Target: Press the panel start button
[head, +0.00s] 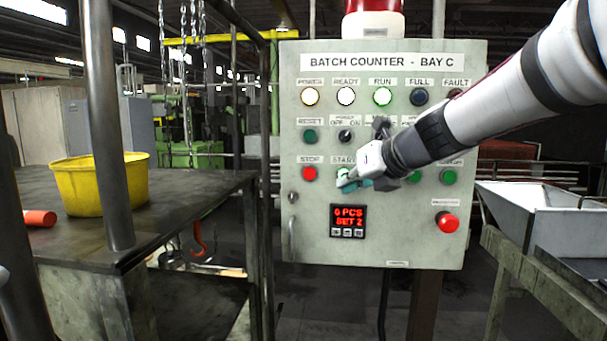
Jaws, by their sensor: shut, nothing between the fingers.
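The control panel (400,242) headed "BATCH COUNTER - BAY C" stands upright in the middle of the head view. Its green start button (342,172) sits under the START label, right of the red stop button (309,173). My arm comes in from the upper right, and my gripper (347,184) is shut and empty at the start button, its tips overlapping the button's lower edge. The gripper hides part of the button, so I cannot tell whether the tips touch it. The display (348,221) reads "6 PCS SET 2".
A red mushroom button (447,222) is at the panel's lower right, and a green button (448,177) is above it. A table with a yellow bucket (92,185) stands left behind a metal post (106,120). A metal hopper (535,218) is at right.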

